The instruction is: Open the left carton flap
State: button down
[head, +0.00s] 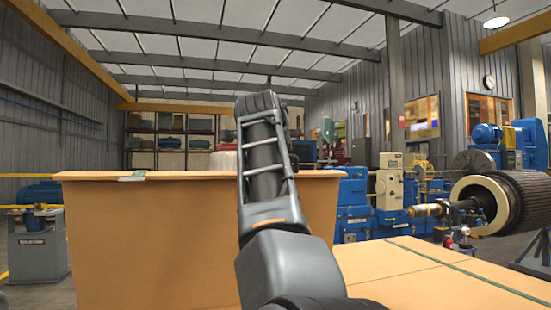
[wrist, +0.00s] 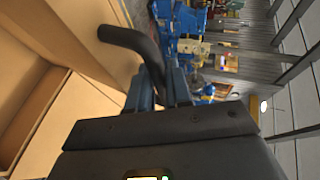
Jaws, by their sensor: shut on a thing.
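A large tan cardboard panel (head: 150,245) stands upright across the left and middle of the head view, with a small grey piece on its top edge. I cannot tell for sure whether it is the left flap or a carton wall. My arm rises in front of it and hides its middle; my gripper's fingers are hidden there. In the wrist view, my gripper (wrist: 172,88) has blue fingers shut on a black bent bar (wrist: 125,38). The bar's curved end lies close to a cardboard edge; contact is unclear. The carton's open inside (wrist: 30,75) shows at the left.
A flat cardboard surface (head: 420,280) with a dark green strip lies at the lower right. Blue machines (head: 355,200) and a large dark rotor (head: 495,205) stand behind and to the right. A grey stand (head: 38,250) with a blue machine is at far left.

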jog(key=shift+d+f, duration=0.1)
jog(key=c, duration=1.1)
grip_release()
jog(key=shift+s, duration=0.1)
jog(key=shift+s, duration=0.3)
jog(key=shift+r+b+v, duration=0.2)
jog(key=shift+b+v, duration=1.2)
jog(key=shift+v, duration=2.15)
